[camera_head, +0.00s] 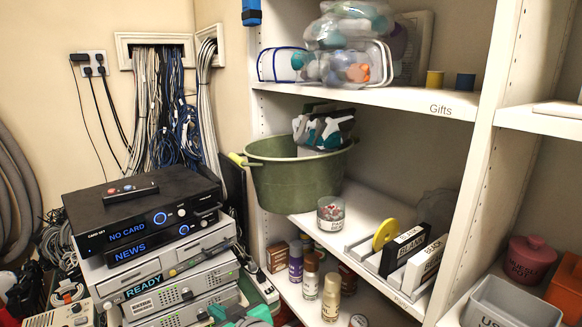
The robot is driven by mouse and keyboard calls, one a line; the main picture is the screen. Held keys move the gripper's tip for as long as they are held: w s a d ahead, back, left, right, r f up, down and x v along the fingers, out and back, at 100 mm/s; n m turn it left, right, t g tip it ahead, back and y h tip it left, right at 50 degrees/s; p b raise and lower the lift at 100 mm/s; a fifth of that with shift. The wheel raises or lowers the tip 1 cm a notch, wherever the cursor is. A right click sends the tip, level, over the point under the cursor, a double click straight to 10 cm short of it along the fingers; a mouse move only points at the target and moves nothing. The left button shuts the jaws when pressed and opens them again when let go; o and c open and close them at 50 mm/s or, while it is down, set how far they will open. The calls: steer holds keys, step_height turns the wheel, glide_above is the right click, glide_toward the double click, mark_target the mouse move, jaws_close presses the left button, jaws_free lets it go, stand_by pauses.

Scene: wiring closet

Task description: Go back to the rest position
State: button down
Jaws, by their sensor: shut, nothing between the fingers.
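The task names no object. In front of me on the left is a stack of electronic devices with a black box (140,221) reading "NO CARD" and "NEWS" on top. On the right is a white shelf unit (440,104) with a board marked "Gifts".
A green bucket (290,177) stands on the middle shelf, near a glass jar (330,213) and a yellow disc (385,235). Several spray bottles (331,297) stand below. A grey bin (513,302) is at lower right. Cable bundles (155,105) hang at the back wall.

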steer(key=s+d+f+m+t+h, duration=0.25)
steer(key=s+d+f, duration=0.4)
steer(key=f, duration=0.45)
steer(key=s+d+f+m+t+h, duration=0.1)
steer(key=s+d+f+m+h, duration=0.3)
steer(key=s+f, duration=0.55)
steer(key=s+d+f+m+t+h, duration=0.1)
steer(key=s+d+f, duration=0.15)
steer(key=s, duration=0.35)
steer(key=s+d+f+m, duration=0.1)
steer(key=s+d, duration=0.3)
steer(key=s, duration=0.2)
steer(key=s+r+t+h, duration=0.1)
steer(key=s+r, duration=0.4)
steer(key=s, duration=0.8)
steer(key=shift+s+d+r, duration=0.2)
steer(key=shift+s+d, duration=0.1)
steer(key=shift+s, duration=0.05)
steer(key=shift+s+n, duration=0.1)
steer(key=shift+n, duration=0.15)
